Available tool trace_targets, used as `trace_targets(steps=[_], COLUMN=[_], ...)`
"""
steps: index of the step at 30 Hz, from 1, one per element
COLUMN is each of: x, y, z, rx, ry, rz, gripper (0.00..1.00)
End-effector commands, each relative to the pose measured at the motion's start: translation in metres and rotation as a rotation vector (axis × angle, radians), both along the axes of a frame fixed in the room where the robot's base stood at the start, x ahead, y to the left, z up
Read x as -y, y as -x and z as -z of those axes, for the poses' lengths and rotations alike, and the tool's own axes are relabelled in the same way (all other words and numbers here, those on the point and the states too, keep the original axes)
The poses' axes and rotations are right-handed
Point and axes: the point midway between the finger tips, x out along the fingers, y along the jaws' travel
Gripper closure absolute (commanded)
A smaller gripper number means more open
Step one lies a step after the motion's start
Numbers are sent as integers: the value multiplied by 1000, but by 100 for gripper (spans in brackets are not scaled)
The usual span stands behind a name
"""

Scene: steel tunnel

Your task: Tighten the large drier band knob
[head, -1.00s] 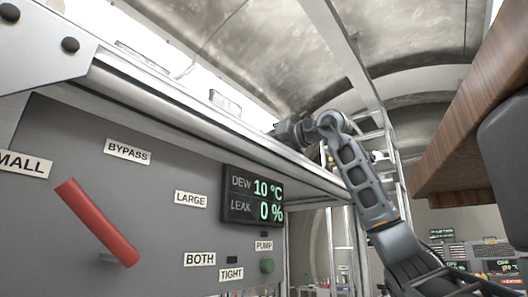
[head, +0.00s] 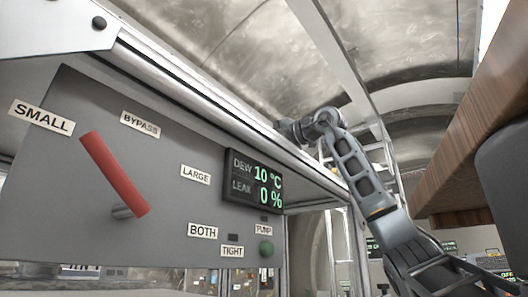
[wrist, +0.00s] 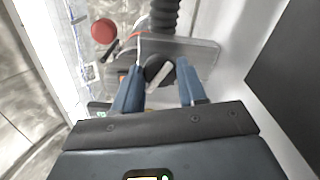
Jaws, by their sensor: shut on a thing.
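In the wrist view a black round knob (wrist: 154,70) with a pale bar across it sits between the two blue fingers of my gripper (wrist: 158,82). The gripper is shut on this knob; the fingers hide part of its sides. No label on the knob can be read. In the head view my arm reaches up to the rail above the panel, and its end is there, with the fingers and the knob not visible. The panel display (head: 255,182) reads DEW 10 °C and LEAK 0 %.
A grey panel (head: 75,205) with a red lever (head: 113,174) stands at left in the head view. A wooden shelf edge (head: 470,150) is at right. In the wrist view a red round part (wrist: 103,31) and a black ribbed hose (wrist: 165,14) are close to the knob.

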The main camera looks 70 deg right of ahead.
Motion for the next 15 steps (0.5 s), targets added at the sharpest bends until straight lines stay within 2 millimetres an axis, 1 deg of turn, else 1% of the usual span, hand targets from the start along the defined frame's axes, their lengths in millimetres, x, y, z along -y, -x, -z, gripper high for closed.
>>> trace_targets(steps=[1,6,15], x=[1,1,1], y=[1,1,1], z=[3,3,2], rx=[12,47,93], ry=[-40,-187,-386], rz=[3,3,3], gripper=[89,89,89])
